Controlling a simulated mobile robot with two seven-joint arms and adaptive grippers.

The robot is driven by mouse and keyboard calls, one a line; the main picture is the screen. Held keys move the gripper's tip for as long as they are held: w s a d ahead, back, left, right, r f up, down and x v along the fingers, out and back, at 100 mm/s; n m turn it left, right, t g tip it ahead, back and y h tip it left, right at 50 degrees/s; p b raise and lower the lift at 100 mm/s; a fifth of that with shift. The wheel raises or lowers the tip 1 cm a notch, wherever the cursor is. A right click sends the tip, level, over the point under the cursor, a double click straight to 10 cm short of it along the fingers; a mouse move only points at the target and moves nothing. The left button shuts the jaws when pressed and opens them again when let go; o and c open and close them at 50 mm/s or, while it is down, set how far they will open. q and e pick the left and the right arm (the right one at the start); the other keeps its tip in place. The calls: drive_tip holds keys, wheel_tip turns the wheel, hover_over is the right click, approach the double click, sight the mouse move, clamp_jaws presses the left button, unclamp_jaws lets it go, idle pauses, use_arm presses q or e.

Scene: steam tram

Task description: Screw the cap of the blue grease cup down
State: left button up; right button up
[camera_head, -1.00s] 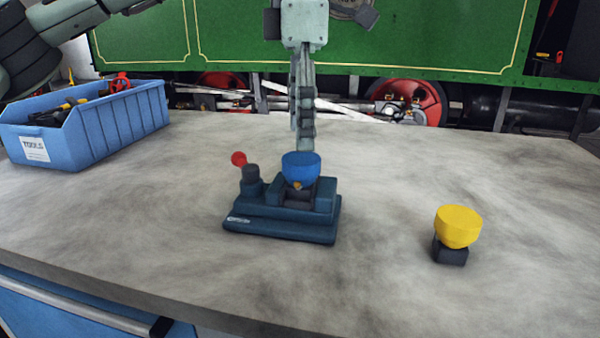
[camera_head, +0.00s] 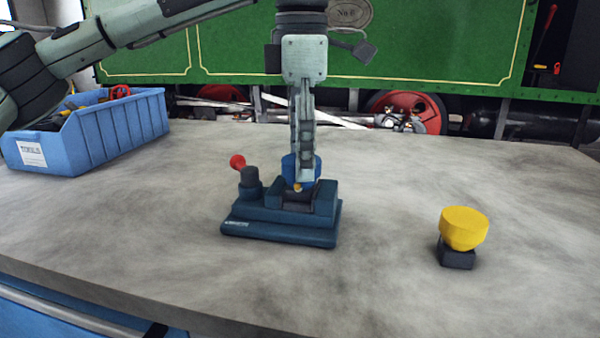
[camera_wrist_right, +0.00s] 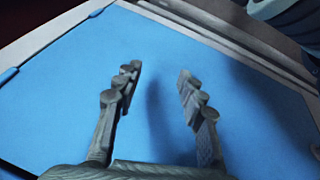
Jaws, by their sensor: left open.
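The blue grease cup (camera_head: 288,168) sits upright in a dark blue vise (camera_head: 280,225) on the bench. My left gripper (camera_head: 302,175) comes down from above, with its fingers in front of the cup and hiding most of its cap. The left gripper is open; it is seen edge-on, so I cannot tell whether a finger touches the cap. My right gripper (camera_wrist_right: 155,95) shows in the right wrist view, with its two fingers wide apart and nothing between them. It is in front of a plain blue surface.
A yellow cup (camera_head: 463,228) on a dark block stands at the right of the bench (camera_head: 390,290). A blue tool bin (camera_head: 110,135) stands at the back left. The vise has a red-knobbed lever (camera_head: 237,162). A green steam tram (camera_head: 430,45) stands behind. The front of the bench is clear.

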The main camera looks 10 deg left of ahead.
use_arm(q)
drive_tip(key=shift+p, duration=0.3)
use_arm(e)
drive_tip(key=shift+r, duration=0.3)
use_arm(q)
drive_tip(key=c, duration=1.1)
drive_tip(key=shift+o, duration=0.2)
drive_tip(key=o, duration=1)
drive_tip(key=shift+c, duration=0.2)
drive_tip(key=shift+o, duration=1.8)
use_arm(e)
drive_tip(key=shift+s+d+f+g, duration=0.2)
drive_tip(key=shift+d+f, duration=0.05)
drive_tip(key=shift+f, duration=0.2)
drive_tip(key=shift+s+d+f+g, duration=0.2)
drive_tip(key=shift+d+f, duration=0.05)
drive_tip(key=shift+f, duration=0.15)
use_arm(q)
drive_tip(key=shift+o, duration=0.8)
use_arm(e)
drive_tip(key=shift+a, duration=0.15)
use_arm(q)
drive_tip(key=shift+r, duration=0.1)
